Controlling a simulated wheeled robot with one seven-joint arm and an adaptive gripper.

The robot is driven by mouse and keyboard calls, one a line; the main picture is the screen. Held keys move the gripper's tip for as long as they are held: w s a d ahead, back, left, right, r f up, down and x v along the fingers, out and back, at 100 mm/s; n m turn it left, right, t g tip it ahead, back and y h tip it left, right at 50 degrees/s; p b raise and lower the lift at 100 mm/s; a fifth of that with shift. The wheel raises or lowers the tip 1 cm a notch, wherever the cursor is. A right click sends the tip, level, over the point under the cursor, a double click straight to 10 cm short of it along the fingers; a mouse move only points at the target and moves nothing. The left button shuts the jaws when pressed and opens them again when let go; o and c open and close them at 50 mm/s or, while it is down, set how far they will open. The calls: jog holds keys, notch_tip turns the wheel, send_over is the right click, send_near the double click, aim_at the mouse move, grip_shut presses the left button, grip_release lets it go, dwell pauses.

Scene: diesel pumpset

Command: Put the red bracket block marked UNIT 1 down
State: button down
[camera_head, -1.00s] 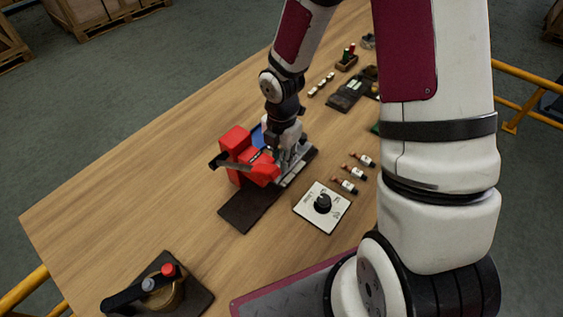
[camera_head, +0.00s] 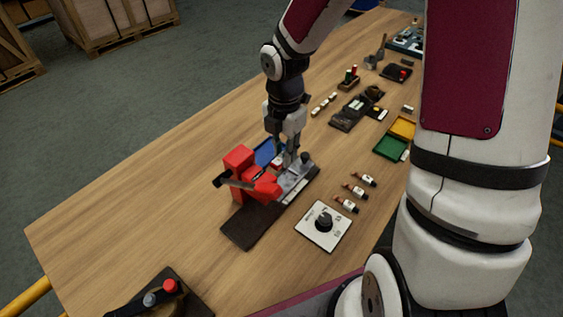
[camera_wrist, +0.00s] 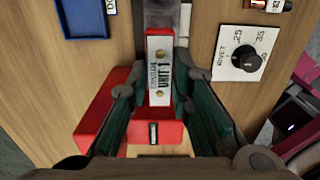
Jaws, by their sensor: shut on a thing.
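The red bracket block marked UNIT 1 (camera_wrist: 159,70) shows its white label between the green-padded fingers of my gripper (camera_wrist: 159,88) in the wrist view. In the head view, my gripper (camera_head: 284,158) points down beside a red hand-lever tool, with a small red block (camera_head: 277,166) at its fingertips. My gripper is shut on the block. The red tool (camera_head: 240,163) stands on a dark base board (camera_head: 245,230), with a grey metal part (camera_head: 299,179) to its right. Whether the block touches anything below is hidden.
A blue tray (camera_head: 265,151) lies just behind the tool. A white dial plate marked RIVET (camera_head: 322,240) and several small bottles (camera_head: 356,191) lie to the right. A lidded device (camera_head: 165,297) sits at the front left. The left of the wooden table is clear.

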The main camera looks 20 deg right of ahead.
jog(key=b, duration=0.4)
send_over(266, 153)
jog(key=f, duration=0.2)
notch_tip(266, 153, down, 9)
jog(key=shift+s+f, duration=0.1)
jog(key=shift+f, duration=0.05)
jog(key=shift+f, duration=0.1)
jog(key=c, duration=1.8)
grip_release()
jog(key=shift+o, duration=0.4)
